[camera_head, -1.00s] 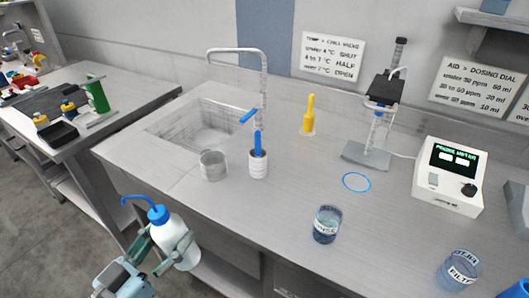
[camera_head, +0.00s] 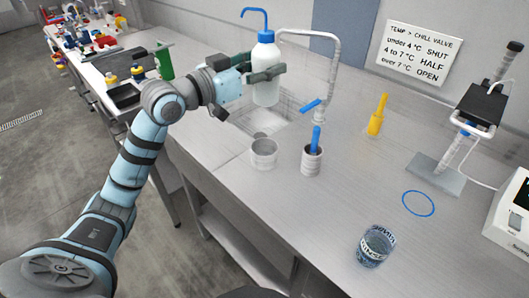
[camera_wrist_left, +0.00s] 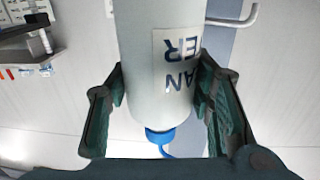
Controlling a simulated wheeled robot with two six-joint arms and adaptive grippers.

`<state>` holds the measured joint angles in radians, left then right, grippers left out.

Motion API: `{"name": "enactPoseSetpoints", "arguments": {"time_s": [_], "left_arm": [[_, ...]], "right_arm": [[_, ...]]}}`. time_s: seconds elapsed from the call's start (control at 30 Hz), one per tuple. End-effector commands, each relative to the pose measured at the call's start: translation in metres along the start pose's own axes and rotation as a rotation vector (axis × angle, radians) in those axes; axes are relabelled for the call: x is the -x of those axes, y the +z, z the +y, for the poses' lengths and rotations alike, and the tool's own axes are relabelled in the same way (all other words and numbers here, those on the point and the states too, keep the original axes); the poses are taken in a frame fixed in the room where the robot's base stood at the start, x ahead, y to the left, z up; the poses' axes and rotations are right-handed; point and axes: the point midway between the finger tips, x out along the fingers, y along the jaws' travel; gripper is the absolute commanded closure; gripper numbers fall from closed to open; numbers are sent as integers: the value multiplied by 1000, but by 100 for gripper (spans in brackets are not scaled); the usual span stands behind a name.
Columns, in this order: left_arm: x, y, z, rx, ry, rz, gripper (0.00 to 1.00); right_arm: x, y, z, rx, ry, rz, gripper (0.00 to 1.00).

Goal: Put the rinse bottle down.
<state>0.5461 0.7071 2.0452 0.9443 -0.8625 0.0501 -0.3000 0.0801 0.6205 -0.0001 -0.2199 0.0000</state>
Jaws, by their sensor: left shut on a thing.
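The rinse bottle (camera_head: 265,88) is white with a blue cap and a bent blue spout. My left gripper (camera_head: 266,74) is shut on it and holds it upright in the air, in front of the sink (camera_head: 262,122) in the head view. In the left wrist view the bottle (camera_wrist_left: 160,60) fills the middle, between the two green-padded fingers of the gripper (camera_wrist_left: 160,100). Part of its printed label shows there, upside down. My right gripper is not in view.
A glass beaker (camera_head: 374,246), a blue ring (camera_head: 418,203) and a yellow tool (camera_head: 378,115) are farther right. Bare counter lies between them.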

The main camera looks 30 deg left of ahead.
Motion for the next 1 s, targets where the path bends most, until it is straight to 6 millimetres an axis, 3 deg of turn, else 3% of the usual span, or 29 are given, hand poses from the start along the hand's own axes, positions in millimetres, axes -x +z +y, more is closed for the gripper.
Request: {"name": "enactPoseSetpoints", "arguments": {"time_s": [0.2,0.33,0.57,0.77,1.0], "left_arm": [[1,86,-1,5,-2,-7,89],[2,126,-1,3,-3,-4,89],[2,151,-1,0,-3,-1,89],[2,189,-1,2,-4,-1,89],[2,189,-1,-1,-3,1,89]], "right_arm": [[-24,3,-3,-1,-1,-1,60],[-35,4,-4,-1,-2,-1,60],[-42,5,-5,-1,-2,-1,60],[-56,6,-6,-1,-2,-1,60],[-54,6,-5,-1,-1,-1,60]]}}
